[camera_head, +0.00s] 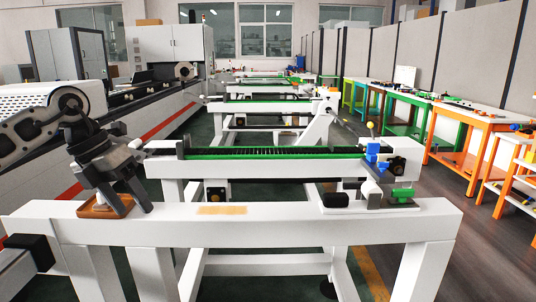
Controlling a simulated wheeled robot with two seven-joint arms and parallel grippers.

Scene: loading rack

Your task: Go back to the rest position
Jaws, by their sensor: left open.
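My left gripper (134,208) comes in from the left and points down over the left part of the white loading rack (300,218). Its two dark fingers are apart. They stand around or just above a small brown tray (92,212) on the rack's top beam. The fingers partly hide the tray, and I cannot tell whether they touch it. I see nothing held between them. My right gripper is not in view.
A flat tan patch (222,210) and a black block (336,200) are on the front beam. Behind it runs a rail with a green strip (270,154), with blue and green parts (374,156) at its right end. Orange and green workbenches (465,124) line the right. Machinery stands at left.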

